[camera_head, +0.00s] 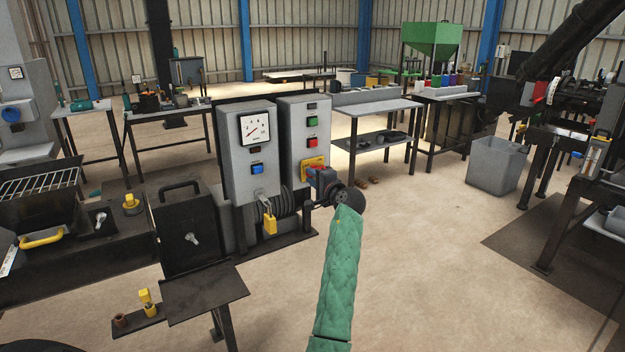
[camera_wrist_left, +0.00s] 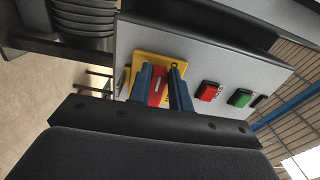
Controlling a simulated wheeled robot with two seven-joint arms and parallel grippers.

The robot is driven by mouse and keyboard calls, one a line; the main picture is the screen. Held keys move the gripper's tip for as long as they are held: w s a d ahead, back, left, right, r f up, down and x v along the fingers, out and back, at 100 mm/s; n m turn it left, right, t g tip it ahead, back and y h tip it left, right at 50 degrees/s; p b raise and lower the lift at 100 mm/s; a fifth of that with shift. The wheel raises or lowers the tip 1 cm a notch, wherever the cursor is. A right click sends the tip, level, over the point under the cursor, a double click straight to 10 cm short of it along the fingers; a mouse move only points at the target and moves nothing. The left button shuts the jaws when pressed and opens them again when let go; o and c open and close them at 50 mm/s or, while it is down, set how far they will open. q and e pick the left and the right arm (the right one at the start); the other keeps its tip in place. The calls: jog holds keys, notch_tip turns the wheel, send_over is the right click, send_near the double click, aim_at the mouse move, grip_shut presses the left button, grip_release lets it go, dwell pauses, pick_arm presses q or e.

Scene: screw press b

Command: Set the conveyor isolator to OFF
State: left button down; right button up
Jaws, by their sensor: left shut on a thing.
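The conveyor isolator is a yellow plate (camera_head: 311,162) low on the front of the right-hand grey cabinet. It also shows in the left wrist view (camera_wrist_left: 142,62), with a red handle (camera_wrist_left: 157,88) in its middle. My left gripper (camera_head: 319,178) is at the isolator, with blue fingers (camera_wrist_left: 162,78) on either side of the red handle. It is shut on the handle. In the head view the gripper hides the handle and part of the plate. My right gripper is in neither view.
A green button (camera_head: 312,121) and a red button (camera_head: 312,142) sit above the isolator. The left-hand cabinet has a dial (camera_head: 254,129) and a blue button (camera_head: 257,168). A yellow padlock (camera_head: 269,222) hangs below. The floor to the right is clear up to a grey bin (camera_head: 497,168).

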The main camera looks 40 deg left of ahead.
pick_arm(q)
jog(key=shift+f, duration=0.15)
jog(key=c, duration=1.3)
grip_release()
jog(key=shift+s+d, duration=0.2)
jog(key=shift+d, duration=0.35)
jog(key=b+v, duration=0.1)
jog(key=v, duration=0.5)
jog(key=shift+s+d, duration=0.15)
jog(key=shift+d, duration=0.15)
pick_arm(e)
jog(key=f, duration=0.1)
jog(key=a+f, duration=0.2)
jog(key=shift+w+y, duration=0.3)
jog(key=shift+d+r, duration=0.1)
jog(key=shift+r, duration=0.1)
